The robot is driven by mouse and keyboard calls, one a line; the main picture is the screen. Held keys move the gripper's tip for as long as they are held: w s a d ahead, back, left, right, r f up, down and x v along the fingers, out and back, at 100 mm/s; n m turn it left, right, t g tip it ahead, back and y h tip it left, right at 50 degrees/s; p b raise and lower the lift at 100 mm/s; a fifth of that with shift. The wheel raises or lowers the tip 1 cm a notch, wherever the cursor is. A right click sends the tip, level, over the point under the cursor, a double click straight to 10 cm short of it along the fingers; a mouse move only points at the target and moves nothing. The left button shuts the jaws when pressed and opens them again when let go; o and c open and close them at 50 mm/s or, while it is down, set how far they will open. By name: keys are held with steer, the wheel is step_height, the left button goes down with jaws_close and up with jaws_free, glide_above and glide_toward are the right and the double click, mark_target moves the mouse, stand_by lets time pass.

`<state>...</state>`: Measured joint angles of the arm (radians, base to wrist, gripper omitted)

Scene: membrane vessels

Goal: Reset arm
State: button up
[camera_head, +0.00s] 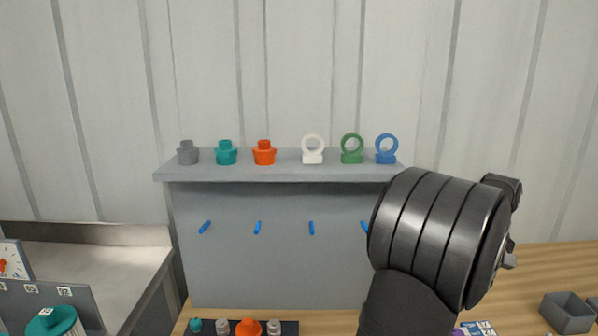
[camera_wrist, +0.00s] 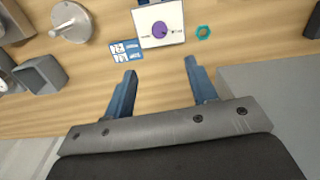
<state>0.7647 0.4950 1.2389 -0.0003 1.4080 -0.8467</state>
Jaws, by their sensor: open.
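My gripper (camera_wrist: 160,68) shows in the wrist view with two blue fingers spread apart and nothing between them. Beyond the fingertips, the wooden table (camera_wrist: 165,95) is in view. In the camera_head view, my dark, ribbed arm link rises at the right, in front of the right end of the grey shelf stand (camera_head: 280,240). My gripper's fingers cannot be made out in that view.
On the shelf stand are grey (camera_head: 188,153), teal (camera_head: 226,153) and orange (camera_head: 264,153) fittings, and white (camera_head: 313,150), green (camera_head: 351,149) and blue (camera_head: 386,149) rings. Blue pegs stick out below.

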step_height(320, 180, down, 16)
steer(key=shift+r, duration=0.1)
steer(key=m, duration=0.4)
steer(key=shift+m, duration=0.3)
steer(key=m, duration=0.4)
steer(key=shift+d+m, duration=0.1)
steer(key=shift+m, duration=0.2)
steer(key=m, duration=0.4)
steer(key=shift+m, duration=2.3)
steer(key=shift+n, duration=0.3)
